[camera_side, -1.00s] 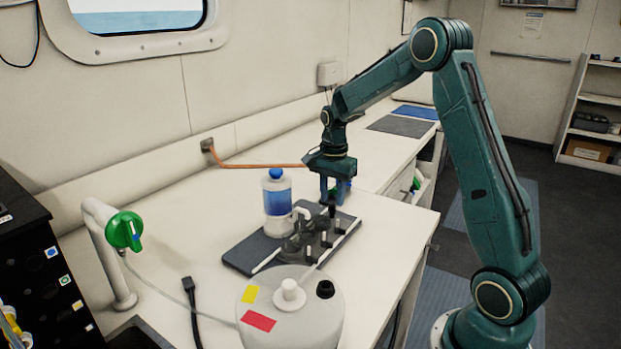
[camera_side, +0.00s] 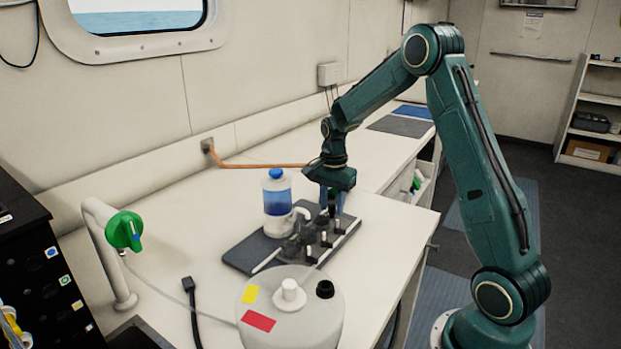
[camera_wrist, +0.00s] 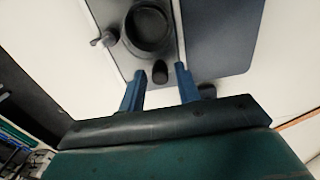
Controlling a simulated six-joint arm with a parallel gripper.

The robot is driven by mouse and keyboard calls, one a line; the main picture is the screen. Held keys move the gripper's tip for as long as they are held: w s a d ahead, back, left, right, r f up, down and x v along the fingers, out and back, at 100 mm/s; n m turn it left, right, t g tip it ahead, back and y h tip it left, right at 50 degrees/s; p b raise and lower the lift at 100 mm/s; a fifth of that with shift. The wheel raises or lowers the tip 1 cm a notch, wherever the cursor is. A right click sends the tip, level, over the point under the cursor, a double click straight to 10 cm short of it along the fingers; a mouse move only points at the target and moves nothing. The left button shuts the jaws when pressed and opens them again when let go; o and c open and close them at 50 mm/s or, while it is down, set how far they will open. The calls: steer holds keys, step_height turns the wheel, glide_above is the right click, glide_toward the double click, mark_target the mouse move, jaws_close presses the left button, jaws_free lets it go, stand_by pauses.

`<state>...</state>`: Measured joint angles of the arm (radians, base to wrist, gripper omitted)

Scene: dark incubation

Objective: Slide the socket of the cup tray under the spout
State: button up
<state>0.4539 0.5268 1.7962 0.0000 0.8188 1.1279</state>
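The dispenser bottle (camera_side: 277,197) holds blue liquid and stands on a dark base board (camera_side: 243,256); its white spout (camera_side: 301,213) points toward the cup tray. The cup tray (camera_side: 322,252) lies along the board's near side, with several small posts and dark, see-through cups; socket details are blurred. A dark upright handle (camera_side: 332,206) stands at its far end. My gripper (camera_wrist: 160,70) is at that end, its blue fingers on either side of a dark knob (camera_wrist: 161,73), with gaps showing on both sides. A round dark cup (camera_wrist: 150,28) shows just beyond.
A white jug (camera_side: 292,318) with yellow and red labels stands in front of the tray. A white pipe with a green valve (camera_side: 124,231) is at left. A black cable (camera_side: 191,308) lies on the bench. The bench right of the tray (camera_side: 395,232) is clear.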

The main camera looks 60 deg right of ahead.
steer(key=shift+c, duration=0.2)
steer(key=c, duration=0.5)
steer(key=shift+o, duration=0.2)
steer(key=shift+d, duration=0.1)
steer(key=shift+d, duration=1.55)
steer(key=shift+d, duration=1.45)
